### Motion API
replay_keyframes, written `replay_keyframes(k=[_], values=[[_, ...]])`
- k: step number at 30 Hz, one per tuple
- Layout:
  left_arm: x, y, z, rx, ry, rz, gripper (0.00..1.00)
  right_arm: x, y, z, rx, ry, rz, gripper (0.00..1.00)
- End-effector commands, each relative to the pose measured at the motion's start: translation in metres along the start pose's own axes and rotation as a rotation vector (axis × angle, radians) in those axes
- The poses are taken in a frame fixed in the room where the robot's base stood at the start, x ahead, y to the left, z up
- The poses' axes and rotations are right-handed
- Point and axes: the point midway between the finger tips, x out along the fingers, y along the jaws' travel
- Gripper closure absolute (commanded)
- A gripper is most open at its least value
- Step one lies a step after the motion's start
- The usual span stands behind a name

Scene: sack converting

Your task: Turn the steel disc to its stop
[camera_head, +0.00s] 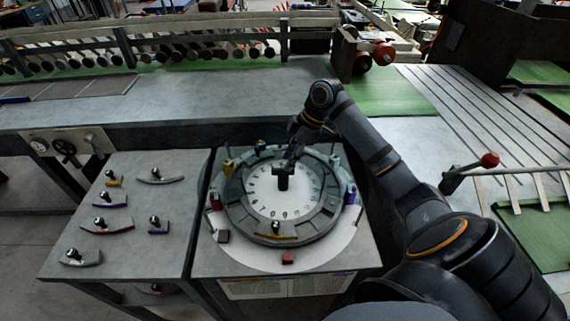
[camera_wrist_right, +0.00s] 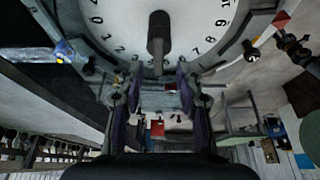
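The steel disc (camera_head: 262,194) is a pale round plate with dark numerals, lying inside a grey segmented ring (camera_head: 238,217) on the right-hand bench. A short dark post (camera_head: 283,181) stands at its centre. In the wrist view the disc (camera_wrist_right: 196,48) fills the upper middle, with the post (camera_wrist_right: 158,35) above the gap between my fingers. My right gripper (camera_head: 296,152) is over the far side of the disc. In the wrist view its fingers (camera_wrist_right: 152,84) are apart with nothing seen gripped between them. Contact with the ring cannot be told. My left gripper is not in view.
Several curved pieces with black knobs, such as a red one (camera_head: 106,226), lie on the left bench top (camera_head: 140,250). A red-knobbed lever (camera_head: 489,160) stands at right.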

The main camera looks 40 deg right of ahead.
Motion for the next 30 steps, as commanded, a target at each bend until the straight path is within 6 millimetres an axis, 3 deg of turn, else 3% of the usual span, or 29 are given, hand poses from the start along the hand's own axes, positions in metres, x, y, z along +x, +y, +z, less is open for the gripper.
replay_keyframes(k=[6, 16, 24, 30], values=[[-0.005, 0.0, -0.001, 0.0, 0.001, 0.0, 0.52, 0.032, -0.001, -0.001, 0.0, 0.002, -0.002, 0.64], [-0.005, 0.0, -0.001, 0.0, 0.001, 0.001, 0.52, 0.038, 0.0, 0.0, 0.0, -0.001, 0.001, 0.64], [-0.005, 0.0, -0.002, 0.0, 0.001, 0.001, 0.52, 0.038, 0.0, 0.0, 0.0, -0.001, 0.001, 0.98], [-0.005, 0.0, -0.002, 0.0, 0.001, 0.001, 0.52, 0.038, 0.0, 0.0, 0.0, -0.001, 0.001, 1.0]])
